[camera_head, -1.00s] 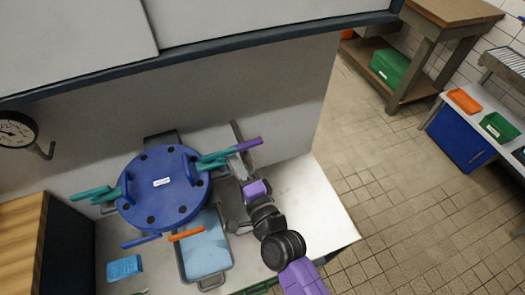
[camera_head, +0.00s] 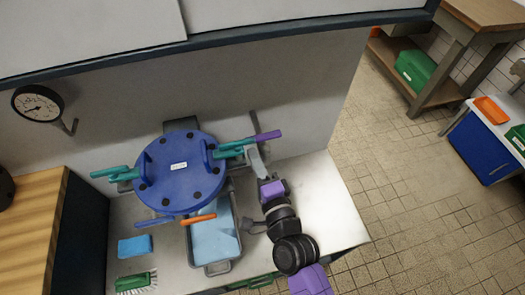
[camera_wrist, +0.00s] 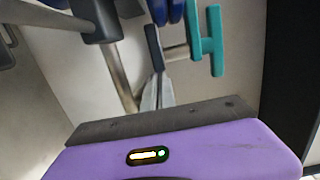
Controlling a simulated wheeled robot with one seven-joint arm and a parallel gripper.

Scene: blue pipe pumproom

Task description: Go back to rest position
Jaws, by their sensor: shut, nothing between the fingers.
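My gripper (camera_head: 254,155) is shut and empty, just right of the round blue flange cover (camera_head: 180,188) in the head view. Its pale grey fingers (camera_wrist: 158,88) are together in the wrist view. A teal clamp handle (camera_head: 232,148) at the cover's right side is close to the fingertips; it also shows in the wrist view (camera_wrist: 207,40), right of the fingers. A lever with a purple grip (camera_head: 267,136) is just above and behind the gripper. I cannot tell whether the fingers touch anything.
A grey tray (camera_head: 229,262) with a blue bottom stands below the cover. An orange handle (camera_head: 198,219), a blue sponge (camera_head: 135,246) and a green brush (camera_head: 137,283) are nearby. A pressure gauge (camera_head: 38,103) is on the wall. The bench's right part (camera_head: 325,205) is clear.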

